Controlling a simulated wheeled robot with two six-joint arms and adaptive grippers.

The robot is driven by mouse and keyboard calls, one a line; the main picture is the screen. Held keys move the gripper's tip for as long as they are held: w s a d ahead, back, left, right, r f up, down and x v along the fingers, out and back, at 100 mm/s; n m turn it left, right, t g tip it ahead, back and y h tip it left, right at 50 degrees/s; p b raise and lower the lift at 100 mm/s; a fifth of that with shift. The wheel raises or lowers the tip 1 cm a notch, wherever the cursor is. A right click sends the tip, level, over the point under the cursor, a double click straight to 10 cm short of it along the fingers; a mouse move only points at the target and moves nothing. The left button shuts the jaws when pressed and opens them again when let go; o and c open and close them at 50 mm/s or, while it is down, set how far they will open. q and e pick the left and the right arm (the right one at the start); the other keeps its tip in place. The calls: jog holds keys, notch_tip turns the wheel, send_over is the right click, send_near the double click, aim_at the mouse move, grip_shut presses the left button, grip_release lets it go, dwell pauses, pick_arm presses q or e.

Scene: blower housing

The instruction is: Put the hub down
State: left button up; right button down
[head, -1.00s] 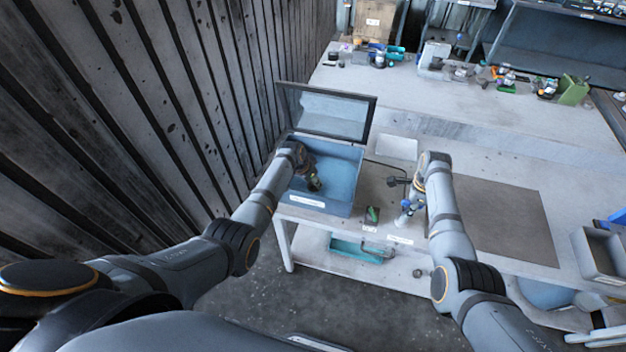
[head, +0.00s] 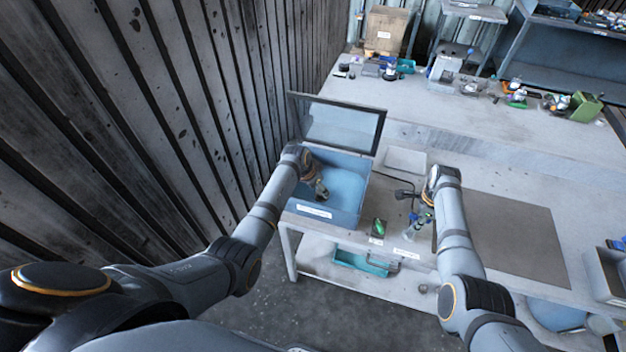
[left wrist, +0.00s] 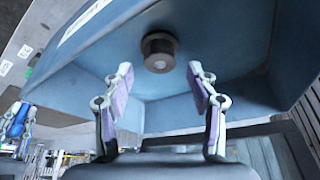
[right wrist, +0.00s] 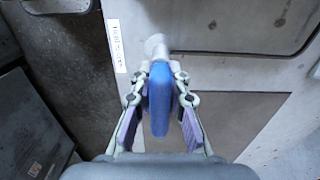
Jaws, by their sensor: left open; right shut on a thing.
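The hub (left wrist: 159,52) is a short dark cylinder with a pale centre. In the left wrist view it is inside the blue box (head: 312,212), just beyond my open fingertips and apart from them. My left gripper (left wrist: 160,78) is open and empty, reaching down into the box; in the head view it (head: 321,190) hides the hub. My right gripper (right wrist: 159,80) is shut on a blue-handled tool (right wrist: 160,98) with a pale tip, over the bench front. In the head view this gripper (head: 420,207) is small and partly hidden by its wrist.
The box's framed lid (head: 336,122) stands open behind it. A dark item with a green face (head: 378,228) lies right of the box. A brown mat (head: 505,235) covers the bench on the right. A grey bin (head: 606,272) stands at the far right.

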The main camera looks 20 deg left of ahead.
pick_arm(q)
jog(key=v, duration=0.9)
pick_arm(e)
jog(key=shift+r, duration=2.4)
jog(key=c, duration=1.2)
grip_release()
jog(key=shift+s, duration=0.1)
jog(key=shift+f, duration=0.2)
